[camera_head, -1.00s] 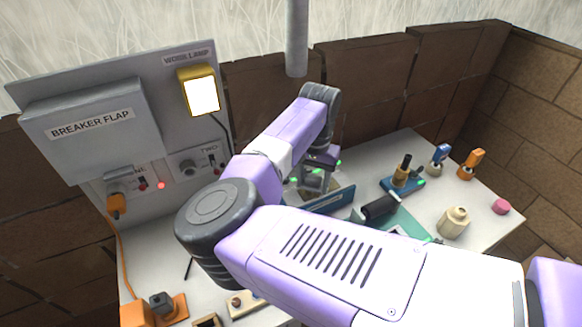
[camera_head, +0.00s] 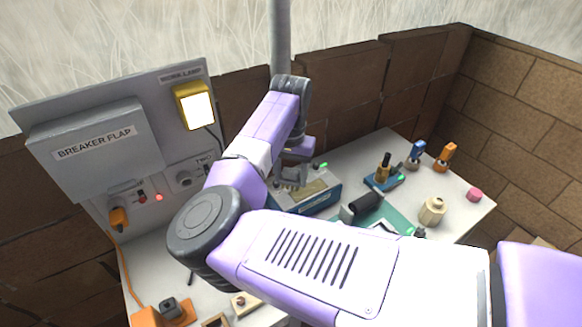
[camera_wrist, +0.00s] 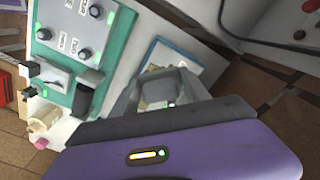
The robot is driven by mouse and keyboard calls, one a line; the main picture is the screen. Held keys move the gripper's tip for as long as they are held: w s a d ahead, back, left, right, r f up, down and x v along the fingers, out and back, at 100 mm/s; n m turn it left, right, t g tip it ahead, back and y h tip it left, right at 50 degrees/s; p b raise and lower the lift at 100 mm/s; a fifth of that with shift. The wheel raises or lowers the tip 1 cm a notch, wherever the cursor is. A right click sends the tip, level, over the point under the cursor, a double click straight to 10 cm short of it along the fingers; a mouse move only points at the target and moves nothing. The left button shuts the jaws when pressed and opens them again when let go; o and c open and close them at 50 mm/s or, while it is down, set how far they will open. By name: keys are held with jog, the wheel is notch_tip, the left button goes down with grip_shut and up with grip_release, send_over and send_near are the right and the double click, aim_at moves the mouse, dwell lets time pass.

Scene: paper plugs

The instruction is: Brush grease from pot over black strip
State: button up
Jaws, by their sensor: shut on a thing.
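My gripper (camera_head: 291,182) hangs just above a blue-and-white box (camera_head: 318,203) with a tan top, near the middle of the bench. In the wrist view my grey jaws (camera_wrist: 160,95) are over the same box (camera_wrist: 190,62). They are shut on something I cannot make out. A cream pot (camera_head: 432,211) stands apart at the right; it also shows in the wrist view (camera_wrist: 43,119). Which vessel holds the grease is not clear. No black strip or brush can be surely told; my arm hides part of the bench.
A black cylinder (camera_head: 365,206) lies on a teal board (camera_head: 399,216). A blue stand (camera_head: 378,182), blue and orange pieces (camera_head: 445,157) and a pink piece (camera_head: 474,195) stand at right. The breaker panel (camera_head: 95,150) and lamp (camera_head: 196,108) rise at left.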

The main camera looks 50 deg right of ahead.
jog(key=shift+r, duration=1.25)
